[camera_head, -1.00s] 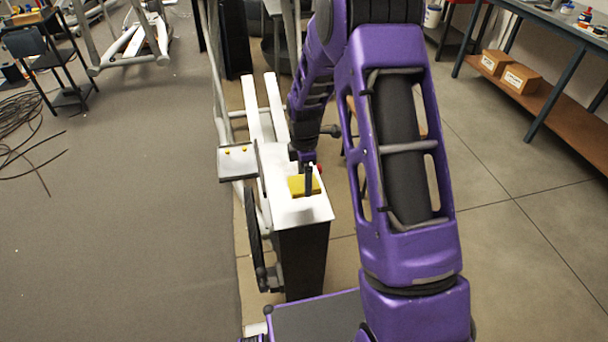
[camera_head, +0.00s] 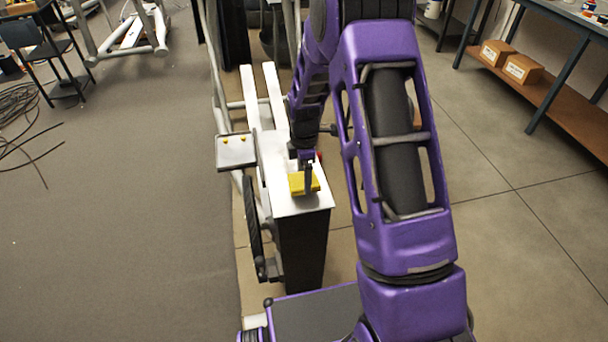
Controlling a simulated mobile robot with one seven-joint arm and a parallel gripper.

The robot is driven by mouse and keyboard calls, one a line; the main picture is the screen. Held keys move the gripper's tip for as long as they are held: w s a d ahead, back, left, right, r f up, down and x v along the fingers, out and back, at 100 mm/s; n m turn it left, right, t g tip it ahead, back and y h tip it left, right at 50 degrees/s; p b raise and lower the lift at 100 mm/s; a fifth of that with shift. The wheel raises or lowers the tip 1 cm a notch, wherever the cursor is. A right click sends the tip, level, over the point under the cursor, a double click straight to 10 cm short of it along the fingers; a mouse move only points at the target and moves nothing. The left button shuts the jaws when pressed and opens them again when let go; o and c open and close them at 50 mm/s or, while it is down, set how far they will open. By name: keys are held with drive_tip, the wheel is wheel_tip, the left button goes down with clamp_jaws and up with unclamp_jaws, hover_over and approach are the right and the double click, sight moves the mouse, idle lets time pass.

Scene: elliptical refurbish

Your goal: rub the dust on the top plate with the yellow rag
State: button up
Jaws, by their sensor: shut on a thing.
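The white top plate (camera_head: 284,204) covers the upper face of the elliptical machine's dark housing (camera_head: 302,252). The yellow rag (camera_head: 298,186) is a small block-like piece at the plate's middle right. My gripper (camera_head: 308,190) points down from above and is shut on the rag. The rag appears to rest on the plate, though exact contact is hard to tell. Dust on the plate is too small to make out. My purple arm hides the area to the right of the plate.
A small tray (camera_head: 236,160) with yellow knobs sits left of the plate. Two white rails (camera_head: 265,95) run away behind the plate. A workbench with cardboard boxes (camera_head: 510,65) stands at right. Grey carpet on the left is open.

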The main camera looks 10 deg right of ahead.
drive_tip(key=shift+f+b, duration=0.75)
drive_tip(key=shift+f, duration=0.25)
drive_tip(key=shift+w+b, duration=0.5)
drive_tip(key=shift+w, duration=4.7)
drive_tip(key=shift+w+f+b, duration=0.15)
drive_tip(key=shift+w+b, duration=0.35)
drive_tip(key=shift+w, duration=2.25)
drive_tip(key=shift+w+b, duration=0.35)
drive_tip(key=shift+w, duration=2)
